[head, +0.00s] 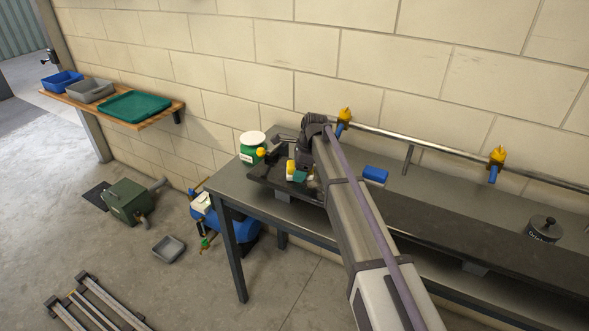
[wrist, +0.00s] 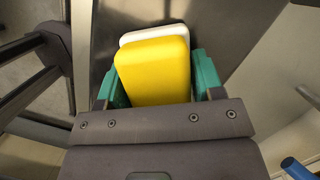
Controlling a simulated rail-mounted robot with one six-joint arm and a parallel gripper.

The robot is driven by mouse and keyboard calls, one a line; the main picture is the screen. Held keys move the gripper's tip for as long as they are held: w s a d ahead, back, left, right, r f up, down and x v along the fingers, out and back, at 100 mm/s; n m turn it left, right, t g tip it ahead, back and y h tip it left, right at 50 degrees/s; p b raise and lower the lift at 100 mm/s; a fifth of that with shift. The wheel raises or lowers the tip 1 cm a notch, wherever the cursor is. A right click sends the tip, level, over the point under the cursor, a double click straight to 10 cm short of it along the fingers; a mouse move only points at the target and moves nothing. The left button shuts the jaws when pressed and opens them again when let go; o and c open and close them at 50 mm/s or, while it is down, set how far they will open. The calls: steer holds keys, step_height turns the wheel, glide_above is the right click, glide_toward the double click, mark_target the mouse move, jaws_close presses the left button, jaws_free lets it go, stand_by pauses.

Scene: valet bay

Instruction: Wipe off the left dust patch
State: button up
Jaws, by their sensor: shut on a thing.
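My gripper (head: 299,177) is over the left end of the bench, its teal fingers shut on a yellow and white sponge (head: 292,167). In the wrist view the sponge (wrist: 152,70) shows its yellow face, with a white layer behind it, between the teal fingers. A grey metal surface lies beyond it; I cannot tell if the sponge touches anything. A long dark panel (head: 440,238) lies along the bench, its left end partly hidden by my arm. I cannot make out a dust patch in either view.
A green tub with a white lid (head: 252,150) stands close left of my gripper. A blue block (head: 375,174) and a dark lidded pot (head: 544,230) are on the bench (head: 228,186). Yellow-topped bottles (head: 344,117) hang on the wall rail (head: 425,144).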

mark_target(314, 182)
steer(key=shift+s+d, duration=0.45)
steer(key=shift+d, duration=0.5)
steer(key=shift+s+d, duration=0.45)
steer(key=shift+d, duration=0.5)
steer(key=shift+s+d, duration=0.45)
steer(key=shift+d, duration=0.5)
steer(key=shift+s+d+f, duration=0.1)
steer(key=shift+s+d, duration=0.4)
steer(key=shift+d, duration=0.3)
steer(key=shift+s+d, duration=0.45)
steer(key=shift+d, duration=0.3)
steer(key=shift+w+d, duration=0.1)
steer(key=w+a, duration=0.1)
steer(key=a, duration=0.2)
steer(key=shift+w, duration=0.35)
steer(key=shift+w+a, duration=0.6)
steer(key=shift+a, duration=0.65)
steer(key=shift+w+a, duration=0.55)
steer(key=shift+a, duration=0.65)
steer(key=shift+w+a, duration=0.6)
steer(key=shift+a, duration=0.65)
step_height(314, 182, up, 6)
steer(key=p, duration=0.6)
steer(key=shift+d, duration=0.1)
